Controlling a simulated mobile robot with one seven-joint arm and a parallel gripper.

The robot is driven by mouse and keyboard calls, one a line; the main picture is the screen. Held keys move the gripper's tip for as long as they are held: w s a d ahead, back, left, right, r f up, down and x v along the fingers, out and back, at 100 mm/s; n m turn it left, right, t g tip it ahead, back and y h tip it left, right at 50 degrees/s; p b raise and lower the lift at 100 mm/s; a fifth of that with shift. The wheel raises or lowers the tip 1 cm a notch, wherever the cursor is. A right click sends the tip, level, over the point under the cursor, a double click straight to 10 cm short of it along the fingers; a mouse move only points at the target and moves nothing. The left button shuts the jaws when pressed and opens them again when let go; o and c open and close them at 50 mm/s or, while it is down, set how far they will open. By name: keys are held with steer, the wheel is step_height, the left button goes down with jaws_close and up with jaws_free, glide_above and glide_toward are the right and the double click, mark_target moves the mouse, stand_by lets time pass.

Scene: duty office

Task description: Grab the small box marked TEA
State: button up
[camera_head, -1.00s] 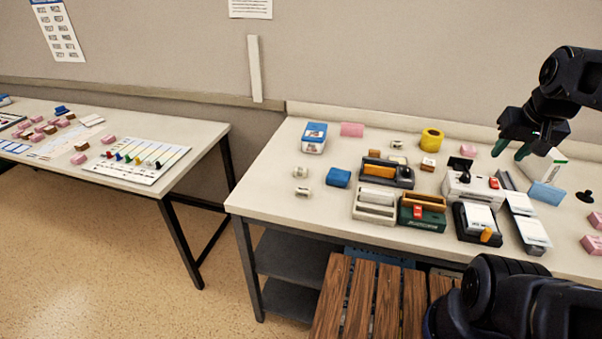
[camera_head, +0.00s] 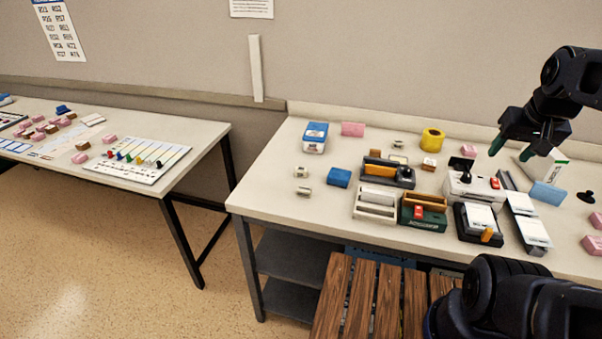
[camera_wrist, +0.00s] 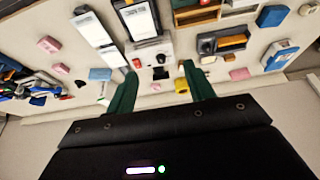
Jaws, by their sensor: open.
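No lettering reading TEA is legible in either view, so I cannot tell which box is marked TEA. A white box with a green mark (camera_head: 557,155) stands at the back right of the table, partly behind my gripper. A blue and white box (camera_head: 315,137) sits at the back left of the table and also shows in the wrist view (camera_wrist: 279,54). My gripper (camera_head: 511,150) is open and empty above the back right of the table. Its green fingers also show apart in the wrist view (camera_wrist: 159,70), pointing over the tabletop.
The table (camera_head: 270,190) also holds a yellow roll (camera_head: 432,139), a blue block (camera_head: 339,178), a light blue block (camera_head: 547,193), trays and devices. A black knob-like object (camera_head: 586,197) lies at the right. The front left of the table is clear. A slatted wooden bench (camera_head: 360,300) stands in front.

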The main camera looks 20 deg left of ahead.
steer(key=shift+w, duration=0.1)
steer(key=w+a+r+n+g, duration=0.25)
steer(key=w+a+n, duration=0.25)
steer(key=w+a, duration=0.55)
steer(key=w+a+f+n+g+h, duration=0.1)
steer(key=w+a+f+n, duration=0.15)
steer(key=w+a, duration=0.35)
steer(key=w+a+f+n, duration=0.1)
steer(key=w+a+n, duration=0.25)
steer(key=a, duration=0.55)
steer(key=n+h, duration=0.4)
steer(key=n, duration=0.4)
glide_toward(300, 169)
steer(key=shift+g+y, duration=0.3)
steer(key=shift+g, duration=0.05)
steer(key=shift+w+d+x, duration=0.1)
steer(key=shift+w+x, duration=0.05)
steer(key=shift+x, duration=1.4)
steer(key=shift+w+d+x, duration=0.1)
steer(key=shift+x, duration=1.4)
steer(key=shift+w+d+x, duration=0.1)
steer(key=shift+w+x, duration=0.05)
steer(key=shift+x, duration=1.4)
steer(key=shift+r, duration=0.1)
steer(key=c, duration=1)
